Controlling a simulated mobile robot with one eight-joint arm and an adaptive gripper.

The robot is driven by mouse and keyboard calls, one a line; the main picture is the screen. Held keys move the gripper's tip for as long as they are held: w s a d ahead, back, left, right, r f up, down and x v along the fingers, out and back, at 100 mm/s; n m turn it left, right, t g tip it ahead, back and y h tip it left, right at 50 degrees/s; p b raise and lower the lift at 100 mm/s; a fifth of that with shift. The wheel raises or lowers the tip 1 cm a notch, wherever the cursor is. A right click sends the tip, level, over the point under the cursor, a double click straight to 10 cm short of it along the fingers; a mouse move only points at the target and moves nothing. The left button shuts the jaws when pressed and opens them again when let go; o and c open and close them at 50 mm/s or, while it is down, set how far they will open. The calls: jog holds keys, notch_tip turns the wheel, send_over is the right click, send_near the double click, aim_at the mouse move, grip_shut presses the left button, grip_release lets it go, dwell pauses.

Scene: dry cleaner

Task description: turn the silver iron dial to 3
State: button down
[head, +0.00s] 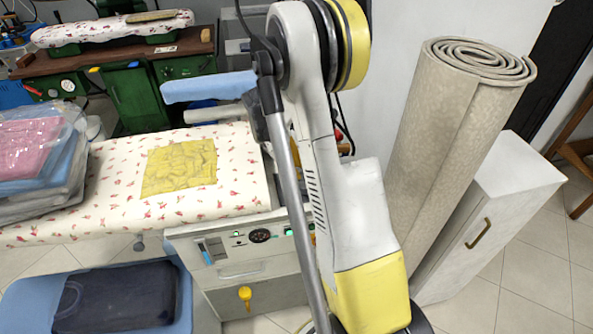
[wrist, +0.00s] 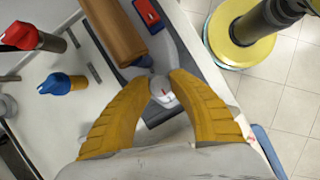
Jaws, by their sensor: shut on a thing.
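In the wrist view the iron has a brown wooden handle (wrist: 112,30) and a grey-white body. A small silver dial (wrist: 166,97) with a red mark sits below the end of the handle. My gripper (wrist: 161,82) has its two yellow fingers closed on opposite sides of the dial. No numbers on the dial are readable, so its setting cannot be told. The head view does not show my gripper or the dial, as my arm covers that area.
A red object (wrist: 147,12) lies beside the handle. In the head view, a floral ironing board (head: 110,190) bears a yellow cloth (head: 180,167). A rolled carpet (head: 450,130) stands right.

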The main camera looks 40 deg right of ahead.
jog(key=m+y, duration=0.1)
jog(key=m, duration=0.2)
jog(key=shift+m+g, duration=0.3)
jog(key=shift+g, duration=0.1)
dwell(0.4)
jog(key=c, duration=1.2)
grip_release()
jog(key=shift+o, duration=0.2)
jog(key=shift+y, duration=0.3)
jog(key=v, duration=1.2)
jog(key=shift+a, duration=0.1)
